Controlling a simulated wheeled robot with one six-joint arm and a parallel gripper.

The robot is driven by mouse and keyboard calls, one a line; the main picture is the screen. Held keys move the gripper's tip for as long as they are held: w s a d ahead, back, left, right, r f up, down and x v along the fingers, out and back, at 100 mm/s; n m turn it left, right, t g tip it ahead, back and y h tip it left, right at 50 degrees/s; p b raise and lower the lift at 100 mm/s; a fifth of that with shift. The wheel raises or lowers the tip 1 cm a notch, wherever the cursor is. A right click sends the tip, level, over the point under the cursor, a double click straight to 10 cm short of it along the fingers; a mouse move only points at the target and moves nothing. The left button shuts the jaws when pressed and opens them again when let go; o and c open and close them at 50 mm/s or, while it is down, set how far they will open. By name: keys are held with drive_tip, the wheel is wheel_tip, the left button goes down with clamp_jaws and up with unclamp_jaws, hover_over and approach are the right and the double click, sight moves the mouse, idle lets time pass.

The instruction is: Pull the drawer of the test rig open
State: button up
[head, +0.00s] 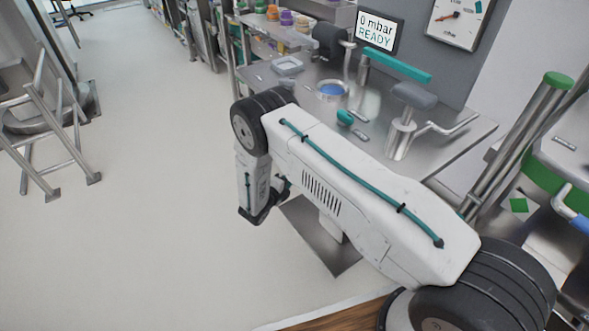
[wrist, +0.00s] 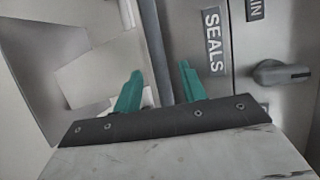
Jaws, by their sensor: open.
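The test rig (head: 268,75) is a steel bench with a screen reading "0 mbar READY". In the wrist view, a steel front (wrist: 185,25) carries the label SEALS (wrist: 213,42). A long grey bar (wrist: 150,30) runs beside that front, and its lower part shows between my gripper's fingers. My gripper (wrist: 160,75) has two teal fingers standing apart, with nothing clearly held. I cannot tell whether the fingers touch the bar or how deep they reach. In the head view, my arm hides most of the rig's front and the drawer.
A grey lever knob (wrist: 282,73) sits right of the SEALS label. On the bench are a blue-filled dish (head: 331,90), a clamp with a teal lever (head: 397,66) and a steel cylinder with a handle (head: 400,138). A folding step (head: 45,125) stands left; the floor between is clear.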

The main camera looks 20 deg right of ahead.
drive_tip(key=x, duration=0.4)
drive_tip(key=shift+w+a+f, duration=0.15)
drive_tip(key=shift+w, duration=0.3)
drive_tip(key=shift+w+d+f, duration=0.1)
drive_tip(key=shift+w+d, duration=0.25)
drive_tip(key=shift+d, duration=0.05)
clamp_jaws()
